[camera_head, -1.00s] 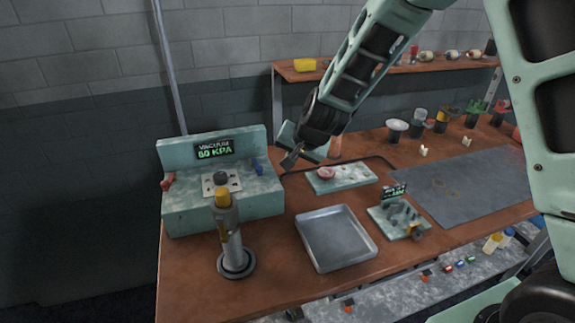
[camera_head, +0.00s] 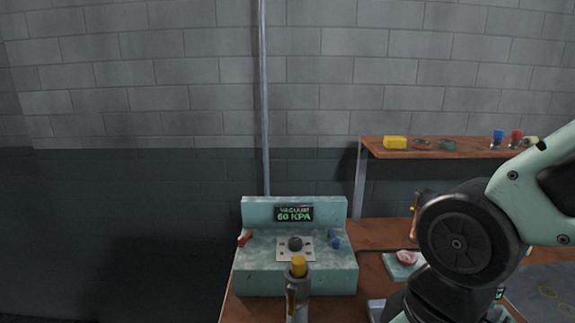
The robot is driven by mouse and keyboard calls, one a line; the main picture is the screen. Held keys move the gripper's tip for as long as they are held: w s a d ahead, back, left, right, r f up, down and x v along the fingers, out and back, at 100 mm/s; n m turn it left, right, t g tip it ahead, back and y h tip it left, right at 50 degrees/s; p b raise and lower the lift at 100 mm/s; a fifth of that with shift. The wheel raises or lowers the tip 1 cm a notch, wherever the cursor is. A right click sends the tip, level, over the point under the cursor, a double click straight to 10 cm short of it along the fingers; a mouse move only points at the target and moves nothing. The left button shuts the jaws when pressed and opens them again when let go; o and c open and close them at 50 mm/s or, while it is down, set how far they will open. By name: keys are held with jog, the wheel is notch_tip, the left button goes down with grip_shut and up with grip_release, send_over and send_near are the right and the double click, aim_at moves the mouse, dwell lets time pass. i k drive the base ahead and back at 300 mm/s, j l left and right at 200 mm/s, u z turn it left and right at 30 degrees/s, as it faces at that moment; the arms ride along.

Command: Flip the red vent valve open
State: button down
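The red vent valve (camera_head: 244,237) is a small red handle on the left end of the pale green vacuum station (camera_head: 300,284). The station's display (camera_head: 294,214) reads "VACUUM 60 KPA". A blue valve (camera_head: 335,240) sits on the right side of the station. A dark round knob (camera_head: 295,243) stands on a light plate between them. My gripper is not in view now; only my arm's dark joint and green link show at the right, well apart from the red valve.
A grey cylinder with a yellow top (camera_head: 298,267) stands in front of the station. A wooden shelf (camera_head: 470,148) holds a yellow block (camera_head: 395,142) and small items. A pink piece lies on a green block (camera_head: 404,262). Bare wall lies left of the table.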

aim_at(242, 240)
jog(key=i+j+u, duration=0.6)
jog(key=i, duration=0.3)
